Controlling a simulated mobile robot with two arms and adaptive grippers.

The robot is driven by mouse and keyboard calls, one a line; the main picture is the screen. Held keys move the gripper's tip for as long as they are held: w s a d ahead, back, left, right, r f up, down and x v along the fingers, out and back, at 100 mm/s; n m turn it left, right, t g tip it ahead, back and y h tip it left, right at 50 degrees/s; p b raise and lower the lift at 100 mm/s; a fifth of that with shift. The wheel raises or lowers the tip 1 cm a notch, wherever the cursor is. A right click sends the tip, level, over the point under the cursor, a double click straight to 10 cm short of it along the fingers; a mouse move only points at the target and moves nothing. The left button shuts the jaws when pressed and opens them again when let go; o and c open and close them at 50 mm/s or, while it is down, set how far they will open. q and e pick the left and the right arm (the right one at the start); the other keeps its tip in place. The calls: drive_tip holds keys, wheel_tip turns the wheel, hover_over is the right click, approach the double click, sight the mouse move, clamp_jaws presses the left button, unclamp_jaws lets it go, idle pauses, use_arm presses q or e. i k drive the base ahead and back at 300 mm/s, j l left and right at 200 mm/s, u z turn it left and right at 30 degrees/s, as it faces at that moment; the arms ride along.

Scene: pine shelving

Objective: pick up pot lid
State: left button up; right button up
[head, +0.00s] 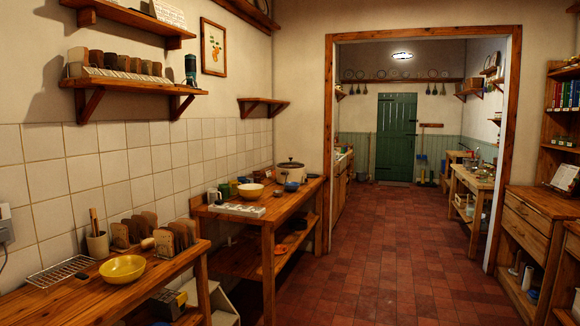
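A pale pot (290,174) stands at the back of the second wooden table along the left wall. A dark-edged top that looks like its lid (290,164) sits on it; the detail is too small to be sure. Neither of my grippers shows in the head view, and both are well away from the pot in the picture.
The nearer table (105,295) holds another yellow bowl (122,268), a wire rack (61,272) and toast racks. The red tiled floor (385,250) is clear through the doorway.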

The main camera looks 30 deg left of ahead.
sight(290, 163)
drive_tip(key=i+u, duration=0.15)
drive_tip(key=i, duration=0.75)
drive_tip(key=i+l+u, duration=0.2)
drive_tip(key=i, duration=2.35)
drive_tip(key=i+u, duration=0.2)
drive_tip(key=i, duration=0.35)
drive_tip(key=i+u, duration=0.2)
drive_tip(key=i, duration=0.35)
drive_tip(key=i+l+u, duration=0.2)
drive_tip(key=i, duration=0.3)
